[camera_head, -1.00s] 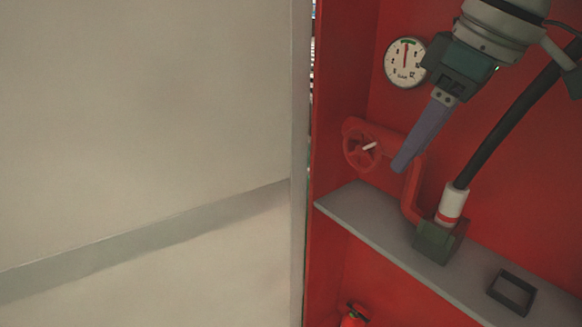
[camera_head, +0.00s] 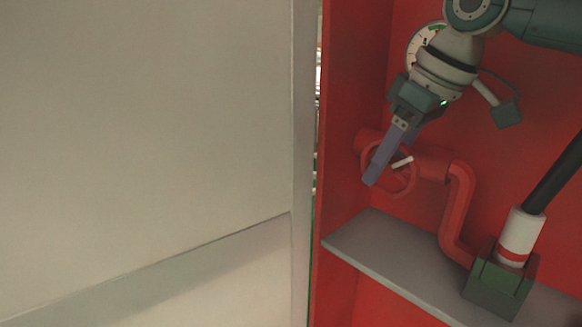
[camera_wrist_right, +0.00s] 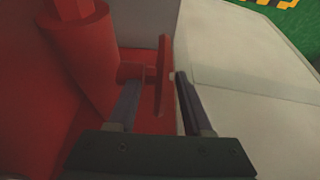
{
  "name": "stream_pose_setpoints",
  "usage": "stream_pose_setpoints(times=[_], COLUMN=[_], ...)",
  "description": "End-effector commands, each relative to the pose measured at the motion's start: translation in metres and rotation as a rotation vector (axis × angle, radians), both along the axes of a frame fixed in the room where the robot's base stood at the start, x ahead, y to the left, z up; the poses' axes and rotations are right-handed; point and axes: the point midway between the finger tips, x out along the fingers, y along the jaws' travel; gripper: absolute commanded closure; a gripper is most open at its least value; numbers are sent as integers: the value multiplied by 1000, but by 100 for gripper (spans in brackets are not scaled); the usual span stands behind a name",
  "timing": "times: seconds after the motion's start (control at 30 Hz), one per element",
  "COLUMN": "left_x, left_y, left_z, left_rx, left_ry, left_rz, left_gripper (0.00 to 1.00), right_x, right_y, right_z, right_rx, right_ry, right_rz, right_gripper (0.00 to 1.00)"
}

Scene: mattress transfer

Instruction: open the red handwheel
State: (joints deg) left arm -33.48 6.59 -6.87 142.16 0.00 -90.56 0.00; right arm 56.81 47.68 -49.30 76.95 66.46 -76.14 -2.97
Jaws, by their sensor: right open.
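The red handwheel (camera_head: 411,182) with a white grip (camera_head: 402,162) is on the end of a red pipe (camera_head: 455,208) inside the red cabinet. My right gripper (camera_head: 371,181) comes down from the upper right, its fingers crossing in front of the wheel's left part. In the right wrist view, the wheel shows nearly edge-on as a thin red plate (camera_wrist_right: 164,70) between the open fingers (camera_wrist_right: 157,82). A gap shows on both sides of the plate, so the fingers look not closed on it. My left gripper is out of view.
A grey shelf (camera_head: 365,253) lies below the wheel. On it stands a dark green block (camera_head: 497,288) with a white and red fitting (camera_head: 519,238) and a black hose. A pale panel (camera_head: 150,130) fills the left.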

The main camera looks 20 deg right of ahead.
Motion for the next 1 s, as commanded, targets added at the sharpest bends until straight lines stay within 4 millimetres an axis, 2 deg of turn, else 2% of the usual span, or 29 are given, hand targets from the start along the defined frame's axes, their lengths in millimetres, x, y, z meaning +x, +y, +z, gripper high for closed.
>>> stream_pose_setpoints(times=[0.13, 0.43, 0.87, 1.0], left_x=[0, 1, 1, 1], left_y=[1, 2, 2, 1], left_z=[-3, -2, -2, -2], left_rx=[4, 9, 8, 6], left_ry=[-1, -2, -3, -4], left_rz=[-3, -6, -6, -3], left_gripper=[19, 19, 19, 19], right_x=[4, 5, 5, 5], right_y=[2, 3, 2, 2], right_z=[-12, -14, -14, -14], right_rx=[0, -1, 0, -1], right_ry=[0, 0, 0, 0], right_rz=[1, 2, 1, 1], right_gripper=[50, 50, 98, 100])
